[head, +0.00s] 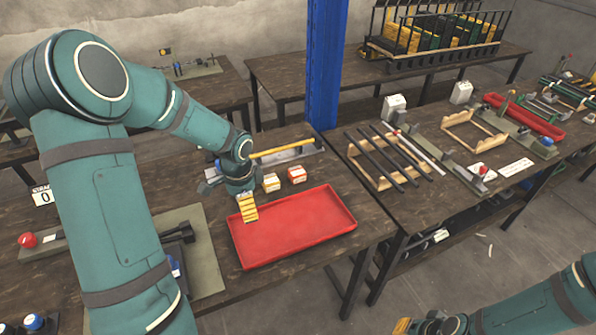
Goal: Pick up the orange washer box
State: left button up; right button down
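The orange washer box (297,174) is a small orange-red box with a pale label. It stands on the left workbench, just behind the red tray. A similar box (271,183), yellowish with a white label, stands to its left. My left gripper (248,208) points down at the back left corner of the tray, left of both boxes and apart from the orange one. Its yellow ribbed fingers show edge-on, so their opening is unclear. My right gripper (412,326) is low at the bottom edge, partly cut off and far from the boxes.
The red tray (290,250) is empty. A metal fixture with a yellow bar (283,151) lies behind the boxes. A blue post (325,65) rises behind the bench. The right bench (420,200) holds racks with black bars. A press with a red knob (28,240) sits left.

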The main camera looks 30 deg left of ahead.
aim_at(297, 175)
jog(key=i, duration=0.95)
